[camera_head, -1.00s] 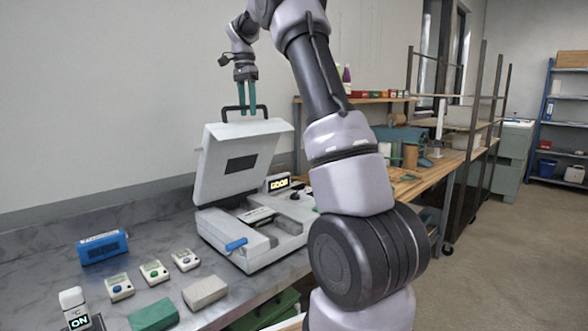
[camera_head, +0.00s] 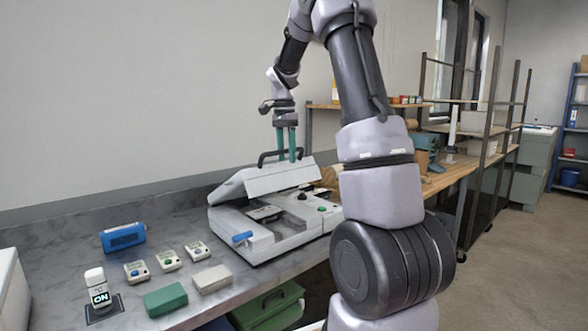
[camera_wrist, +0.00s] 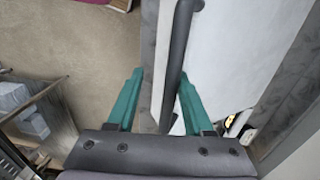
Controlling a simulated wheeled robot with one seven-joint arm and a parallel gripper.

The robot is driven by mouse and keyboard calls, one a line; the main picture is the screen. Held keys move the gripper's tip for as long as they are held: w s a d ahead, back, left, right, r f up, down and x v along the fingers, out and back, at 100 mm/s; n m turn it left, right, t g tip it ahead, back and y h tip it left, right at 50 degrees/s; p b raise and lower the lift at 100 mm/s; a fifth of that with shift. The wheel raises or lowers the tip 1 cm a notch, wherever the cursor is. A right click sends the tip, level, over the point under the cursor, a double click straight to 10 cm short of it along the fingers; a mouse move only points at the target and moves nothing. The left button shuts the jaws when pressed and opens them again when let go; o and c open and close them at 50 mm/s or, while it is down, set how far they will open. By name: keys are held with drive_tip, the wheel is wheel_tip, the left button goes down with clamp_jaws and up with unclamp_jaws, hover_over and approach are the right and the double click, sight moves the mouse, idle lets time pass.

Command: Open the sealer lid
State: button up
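The sealer (camera_head: 285,238) is a light grey box on the marble-look counter, with a blue lever at its front left. Its lid (camera_head: 262,180) is partly raised at a low tilt, and the inside of the base shows below it. The dark lid handle (camera_head: 265,156) sits on the lid's upper side. My gripper (camera_head: 286,157) points down at the handle with its green fingers apart. In the wrist view, the handle bar (camera_wrist: 176,65) runs between the fingers of my gripper (camera_wrist: 162,80), close to the right finger, with a gap on the left.
A wooden bench (camera_head: 455,170) with shelving lies to the right. The wall rises behind the counter.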

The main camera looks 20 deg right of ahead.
drive_tip(key=shift+s+d+f, duration=0.15)
drive_tip(key=shift+s+f, duration=0.25)
drive_tip(key=shift+f, duration=0.3)
drive_tip(key=shift+s+d+f, duration=0.1)
drive_tip(key=shift+s+f, duration=0.35)
drive_tip(key=shift+f, duration=0.2)
drive_tip(key=shift+s+d+f, duration=0.15)
drive_tip(key=shift+s+f, duration=0.25)
drive_tip(key=shift+f, duration=0.3)
drive_tip(key=shift+r, duration=0.15)
